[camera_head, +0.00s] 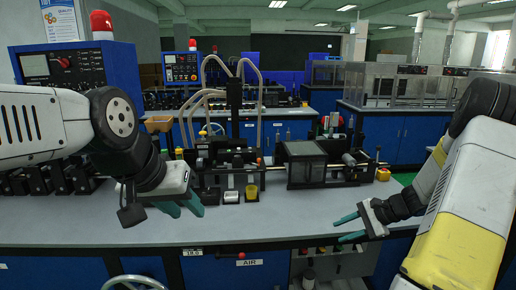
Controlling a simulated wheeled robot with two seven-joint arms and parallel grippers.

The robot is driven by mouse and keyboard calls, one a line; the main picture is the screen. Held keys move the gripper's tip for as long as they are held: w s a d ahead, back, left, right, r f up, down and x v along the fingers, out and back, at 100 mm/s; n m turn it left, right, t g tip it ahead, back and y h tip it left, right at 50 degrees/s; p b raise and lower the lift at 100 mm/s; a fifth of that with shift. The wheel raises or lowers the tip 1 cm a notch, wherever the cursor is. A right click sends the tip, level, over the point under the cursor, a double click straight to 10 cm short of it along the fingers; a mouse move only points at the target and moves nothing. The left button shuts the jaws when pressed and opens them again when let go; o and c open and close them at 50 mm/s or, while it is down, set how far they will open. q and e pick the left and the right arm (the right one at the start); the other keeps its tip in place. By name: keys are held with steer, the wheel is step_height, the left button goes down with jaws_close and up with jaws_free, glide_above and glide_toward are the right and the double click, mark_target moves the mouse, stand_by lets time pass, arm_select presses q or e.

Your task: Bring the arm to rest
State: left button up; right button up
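My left gripper (184,207) hangs over the grey workbench (270,215) at the left of the middle, its teal fingers spread apart with nothing between them. My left arm comes in from the left, bent down at the wrist. My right gripper (345,228) is at the bench's front edge on the right, its teal fingers apart and empty, pointing left. My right arm comes in from the right edge. Neither gripper appears to touch anything.
A black machine with a clear-covered box (305,165) stands along the back of the bench. A small yellow cup (251,192) and a white-topped block (231,196) stand before it. A handwheel (134,283) sits below the front edge. The bench between the grippers is clear.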

steer(key=s+a+r+n+g+h, duration=0.1)
steer(key=s+a+r+n+h, duration=0.1)
steer(key=s+a+r+n, duration=0.45)
steer(key=s+a+r+n+h, duration=0.15)
steer(key=a+r, duration=0.25)
steer(key=r, duration=0.6)
steer(key=s+a+r+n+t+h, duration=0.1)
steer(key=s+r+n, duration=0.2)
steer(key=s, duration=0.4)
steer(key=s+a+r+n+t+h, duration=0.1)
steer(key=s+a+r+n+t, duration=0.1)
steer(key=s+r, duration=0.3)
steer(key=shift+s+n+h, duration=0.35)
steer(key=shift+s+n, duration=0.15)
steer(key=shift+s, duration=0.75)
steer(key=shift+r, duration=0.1)
